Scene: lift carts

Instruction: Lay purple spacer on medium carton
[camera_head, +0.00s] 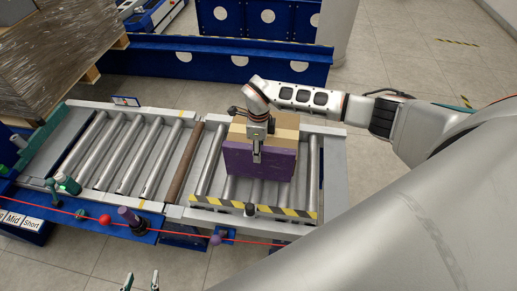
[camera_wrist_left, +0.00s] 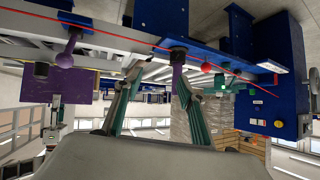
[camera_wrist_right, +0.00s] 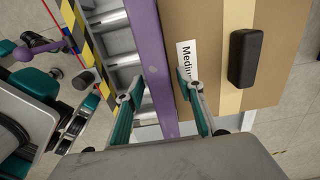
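The purple spacer (camera_head: 262,164) is a flat panel standing upright along the near side of the medium carton (camera_head: 286,134) on the roller conveyor. In the right wrist view the spacer (camera_wrist_right: 150,55) shows edge-on beside the brown carton (camera_wrist_right: 200,22), whose label reads "Medium". My right gripper (camera_head: 257,157) is at the spacer's top edge. Its fingers (camera_wrist_right: 163,92) are apart, one on each side of the panel, with gaps visible. My left gripper (camera_head: 141,281) is open and empty, low in front of the conveyor. The left wrist view shows the spacer (camera_wrist_left: 75,88) at left.
A dark block (camera_wrist_right: 245,58) sits on the carton's tape. A yellow-black striped rail (camera_head: 230,206) edges the conveyor's near side. A red cord (camera_head: 175,231) and purple-red knobs run along the front. Bare rollers (camera_head: 130,158) lie left of the carton. A wrapped pallet (camera_head: 55,50) stands back left.

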